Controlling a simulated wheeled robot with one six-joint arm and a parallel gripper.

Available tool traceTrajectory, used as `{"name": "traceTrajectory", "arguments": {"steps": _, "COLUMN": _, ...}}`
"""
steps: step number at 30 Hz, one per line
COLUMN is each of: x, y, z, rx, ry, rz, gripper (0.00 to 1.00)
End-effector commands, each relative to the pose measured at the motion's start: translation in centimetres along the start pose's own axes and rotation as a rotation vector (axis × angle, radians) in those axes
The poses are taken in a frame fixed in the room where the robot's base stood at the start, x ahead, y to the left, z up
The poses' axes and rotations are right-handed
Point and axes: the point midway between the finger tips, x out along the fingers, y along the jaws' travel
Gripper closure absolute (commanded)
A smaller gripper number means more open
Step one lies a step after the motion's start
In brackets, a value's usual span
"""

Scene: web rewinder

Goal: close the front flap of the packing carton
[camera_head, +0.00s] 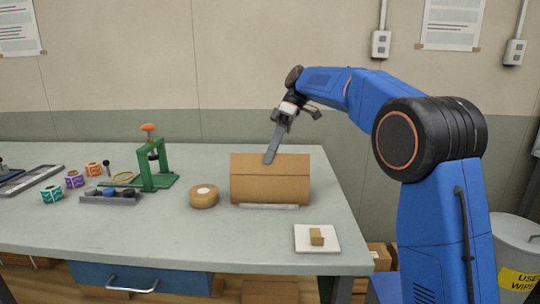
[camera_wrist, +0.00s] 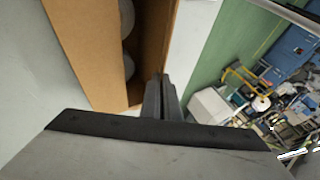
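The brown packing carton (camera_head: 270,190) stands on the bench right of its middle. A band of cardboard above a crease on its front side, seemingly the front flap (camera_head: 295,164), stands up. My gripper (camera_head: 270,158) points down at the carton's top edge, its tip overlapping the flap in this view; I cannot tell whether it touches. In the wrist view the fingers (camera_wrist: 161,97) look together with nothing between them, beside the carton's opening. A brown cardboard panel (camera_wrist: 85,45) and pale round things (camera_wrist: 127,40) inside the carton show there.
A tape roll (camera_head: 203,196) sits left of the carton. A white pad (camera_head: 331,240) with a small brown block (camera_head: 316,236) lies at front right. The bench front is mostly clear.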

Motion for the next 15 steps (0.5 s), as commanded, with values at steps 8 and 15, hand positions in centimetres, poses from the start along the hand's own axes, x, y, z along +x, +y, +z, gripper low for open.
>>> {"name": "traceTrajectory", "arguments": {"steps": 8, "x": 0.05, "y": 0.33, "z": 0.01, "rx": 0.018, "ry": 0.000, "rz": -0.043, "gripper": 1.00}}
{"name": "traceTrajectory", "arguments": {"steps": 15, "x": 0.05, "y": 0.32, "z": 0.01, "rx": 0.019, "ry": 0.000, "rz": -0.046, "gripper": 1.00}}
